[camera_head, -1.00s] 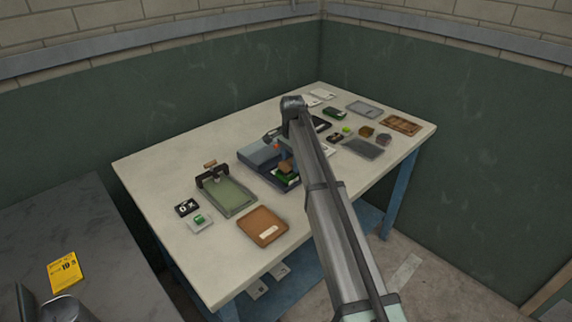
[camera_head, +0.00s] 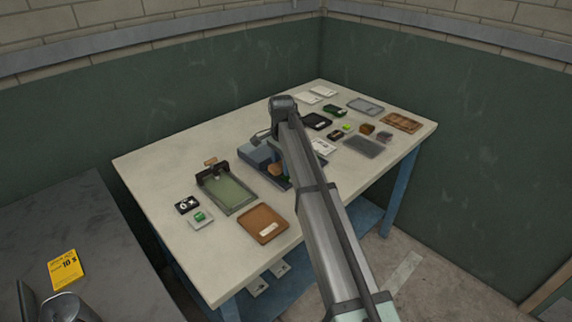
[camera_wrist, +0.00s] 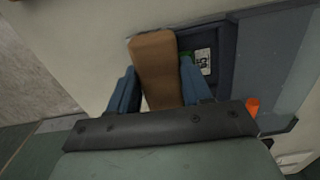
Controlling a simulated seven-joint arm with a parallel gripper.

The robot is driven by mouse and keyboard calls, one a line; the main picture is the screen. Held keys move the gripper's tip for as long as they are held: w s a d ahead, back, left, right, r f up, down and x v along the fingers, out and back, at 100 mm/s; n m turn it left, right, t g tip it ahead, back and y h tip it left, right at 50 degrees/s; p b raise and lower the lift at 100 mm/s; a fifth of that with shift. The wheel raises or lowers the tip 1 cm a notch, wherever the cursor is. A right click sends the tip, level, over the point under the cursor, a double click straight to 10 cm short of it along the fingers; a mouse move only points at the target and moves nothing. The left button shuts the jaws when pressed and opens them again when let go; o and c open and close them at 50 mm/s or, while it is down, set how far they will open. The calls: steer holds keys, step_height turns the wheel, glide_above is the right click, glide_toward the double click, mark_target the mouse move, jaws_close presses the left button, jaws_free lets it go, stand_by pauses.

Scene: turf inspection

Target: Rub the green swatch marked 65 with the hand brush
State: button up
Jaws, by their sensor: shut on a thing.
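The hand brush, a brown wooden block, shows in the wrist view (camera_wrist: 153,55) between the blue fingers of my gripper (camera_wrist: 158,72), which are shut on it. In the head view the brush (camera_head: 275,170) is just left of my arm. I cannot read the label's number surely. The brush's underside is hidden, so contact with the swatch cannot be told.
Left of the tray are a green pad with a clamp (camera_head: 230,195), a dark marked card (camera_head: 187,205) and a small green piece on a white tile (camera_head: 201,218). A brown tray (camera_head: 263,225) is in front. Several trays and blocks stand at the right.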

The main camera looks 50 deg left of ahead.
steer(key=shift+r, duration=3.55)
